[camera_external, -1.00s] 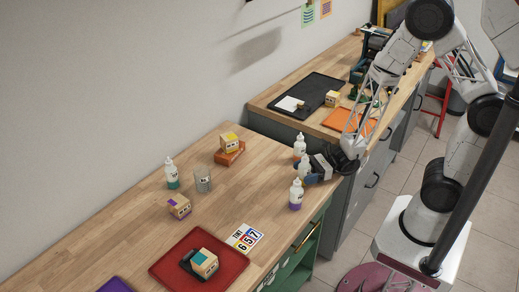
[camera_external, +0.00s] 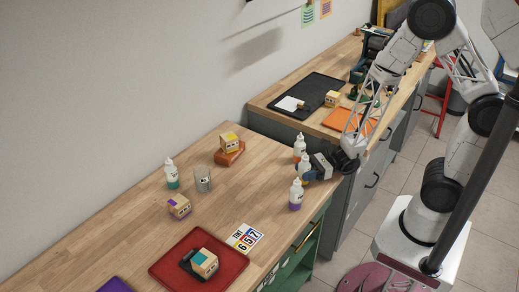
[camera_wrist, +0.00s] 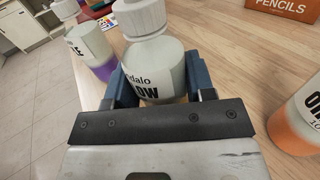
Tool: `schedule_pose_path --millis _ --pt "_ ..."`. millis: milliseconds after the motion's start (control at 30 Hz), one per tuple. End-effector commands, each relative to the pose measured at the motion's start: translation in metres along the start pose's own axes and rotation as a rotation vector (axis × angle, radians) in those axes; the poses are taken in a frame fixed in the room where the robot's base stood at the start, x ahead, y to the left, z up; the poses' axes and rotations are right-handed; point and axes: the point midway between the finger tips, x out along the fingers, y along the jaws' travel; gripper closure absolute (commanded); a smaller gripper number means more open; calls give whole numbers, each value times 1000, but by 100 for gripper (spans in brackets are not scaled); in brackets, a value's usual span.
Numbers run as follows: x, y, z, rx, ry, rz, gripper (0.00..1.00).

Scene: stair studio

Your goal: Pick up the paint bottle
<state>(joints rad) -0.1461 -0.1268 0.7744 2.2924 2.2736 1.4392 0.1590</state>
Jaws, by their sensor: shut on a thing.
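Several white paint bottles stand on the near wooden workbench. My gripper (camera_external: 308,174) is shut on one paint bottle (camera_external: 304,164) near the bench's right edge. In the wrist view the held paint bottle (camera_wrist: 158,60) is between the two blue fingers of my gripper (camera_wrist: 160,85), upright, with a label partly reading "OW". Its lower part is hidden by the gripper. A purple-based bottle (camera_external: 296,196) stands just in front of it, and an orange-based bottle (camera_external: 299,148) just behind. I cannot tell whether the held bottle is clear of the bench.
Small boxes, a red tray (camera_external: 236,262) and a number card (camera_external: 244,238) are on the bench. In the wrist view, neighbouring bottles are close on both sides (camera_wrist: 92,45), (camera_wrist: 300,120).

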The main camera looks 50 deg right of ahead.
Motion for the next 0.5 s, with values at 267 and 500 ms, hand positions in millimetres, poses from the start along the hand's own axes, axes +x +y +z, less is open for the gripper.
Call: schedule_pose_path --millis 267,500 --pt "0 0 21 -3 -2 0 77" --pt "-21 14 34 -1 0 -2 77"
